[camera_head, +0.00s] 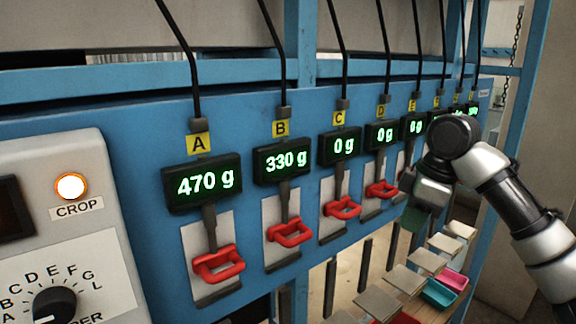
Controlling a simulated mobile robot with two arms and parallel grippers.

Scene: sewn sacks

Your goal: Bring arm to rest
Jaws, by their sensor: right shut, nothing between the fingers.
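My right arm comes in from the right edge, and its gripper (420,217) hangs in front of the blue panel, to the right of the red handle under display D. The gripper is shut with nothing held. Its fingertips are dark and partly hard to make out. It looks apart from the handles, though the exact gap cannot be told. My left gripper is not in view.
A blue panel (140,150) carries a row of displays; A (200,183) reads 470 g, B (283,161) reads 330 g. Red handles (219,264) stick out below. Flat grey plates and coloured trays (438,293) stand lower right. A crop control box (60,230) is at left.

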